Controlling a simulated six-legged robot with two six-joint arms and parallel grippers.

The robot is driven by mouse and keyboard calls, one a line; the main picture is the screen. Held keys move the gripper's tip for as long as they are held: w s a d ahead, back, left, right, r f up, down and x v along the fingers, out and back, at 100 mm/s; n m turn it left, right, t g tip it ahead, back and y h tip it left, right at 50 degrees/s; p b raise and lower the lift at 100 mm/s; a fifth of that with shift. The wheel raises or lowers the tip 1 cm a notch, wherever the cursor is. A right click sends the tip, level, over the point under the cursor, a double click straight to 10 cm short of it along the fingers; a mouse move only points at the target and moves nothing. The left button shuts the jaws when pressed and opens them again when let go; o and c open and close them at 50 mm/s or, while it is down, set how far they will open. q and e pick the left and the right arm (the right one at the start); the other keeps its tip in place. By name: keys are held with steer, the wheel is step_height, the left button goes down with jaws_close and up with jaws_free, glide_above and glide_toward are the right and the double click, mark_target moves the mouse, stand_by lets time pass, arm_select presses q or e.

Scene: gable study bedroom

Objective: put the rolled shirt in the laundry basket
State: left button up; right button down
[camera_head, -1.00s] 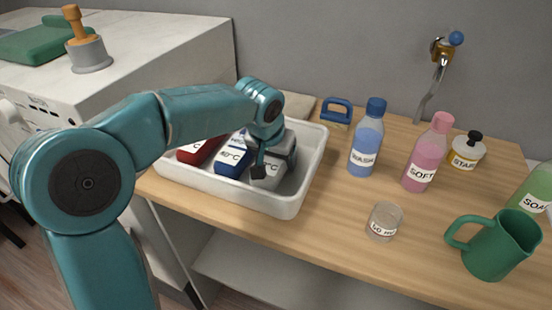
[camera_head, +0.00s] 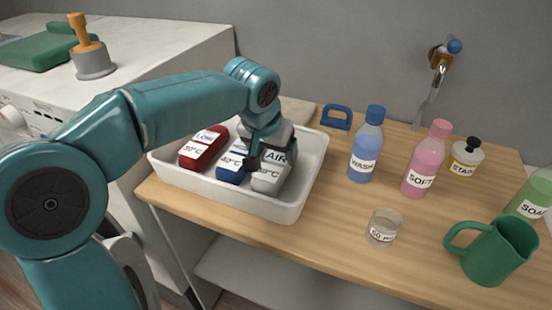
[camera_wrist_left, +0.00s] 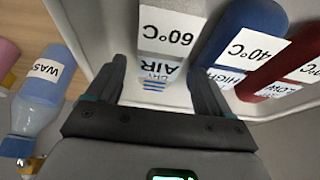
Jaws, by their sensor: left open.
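Three rolled cloths lie side by side in a white tray. They are a red one (camera_head: 201,152) marked 30°C, a blue one (camera_head: 230,175) marked 40°C and a grey one (camera_head: 270,180) marked 60°C and AIR DRY. I cannot tell which is the task's shirt. My left gripper (camera_head: 262,158) is open over the grey roll. In the left wrist view its fingers (camera_wrist_left: 158,78) stand either side of the near end of the grey roll (camera_wrist_left: 170,38); I cannot tell whether they touch it. My right gripper and a laundry basket are not in view.
The white tray (camera_head: 308,190) has raised walls and stands on the wooden counter (camera_head: 330,235). To its right are a blue WASH bottle (camera_head: 364,152), a pink SOFT bottle (camera_head: 424,165), a clear cup (camera_head: 383,229) and a green jug (camera_head: 492,252).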

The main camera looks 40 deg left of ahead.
arm_select(q)
steer(key=v, duration=0.6)
steer(key=shift+r+p, duration=0.1)
steer(key=shift+p, duration=0.25)
